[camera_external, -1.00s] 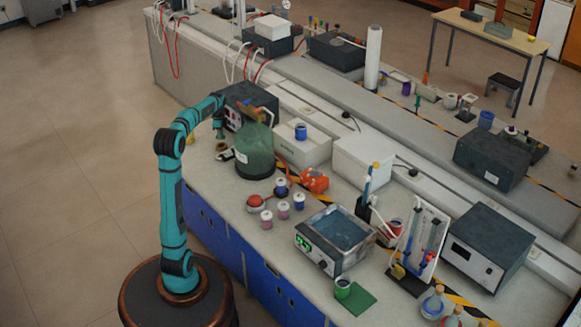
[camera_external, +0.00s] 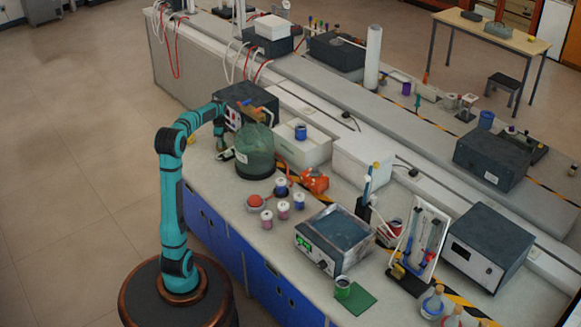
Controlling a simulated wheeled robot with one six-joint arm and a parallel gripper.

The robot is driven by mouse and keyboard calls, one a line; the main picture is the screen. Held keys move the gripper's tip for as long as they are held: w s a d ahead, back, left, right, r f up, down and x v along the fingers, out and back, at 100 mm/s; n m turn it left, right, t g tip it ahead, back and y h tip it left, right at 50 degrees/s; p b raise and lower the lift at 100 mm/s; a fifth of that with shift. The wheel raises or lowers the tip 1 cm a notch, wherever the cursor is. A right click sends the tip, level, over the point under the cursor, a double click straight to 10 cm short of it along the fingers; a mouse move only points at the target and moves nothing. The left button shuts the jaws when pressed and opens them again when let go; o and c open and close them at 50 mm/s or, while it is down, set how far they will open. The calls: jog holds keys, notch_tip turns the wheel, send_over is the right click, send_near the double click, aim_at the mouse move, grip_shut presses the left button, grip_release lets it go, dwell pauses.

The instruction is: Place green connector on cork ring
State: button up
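My gripper (camera_external: 222,150) points down low over the bench, just left of the large dark green jar (camera_external: 255,155). It is small and partly merged with dark and pale items at the bench top. I cannot tell whether its fingers are open or shut, or whether they hold anything. I cannot pick out the green connector with certainty; it may be hidden at the gripper. The cork ring is not clearly distinguishable either; a tan patch by the gripper in the earlier frame is now covered.
A black instrument box (camera_external: 243,97) stands behind the gripper. Small white-capped jars (camera_external: 283,209), a red round item (camera_external: 255,201) and an orange item (camera_external: 315,181) lie to the right. A heating bath (camera_external: 337,240) stands farther right. The bench's front-left edge is near my arm.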

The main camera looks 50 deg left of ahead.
jog(key=shift+r, duration=0.1)
notch_tip(320, 180, up, 12)
dwell(0.6)
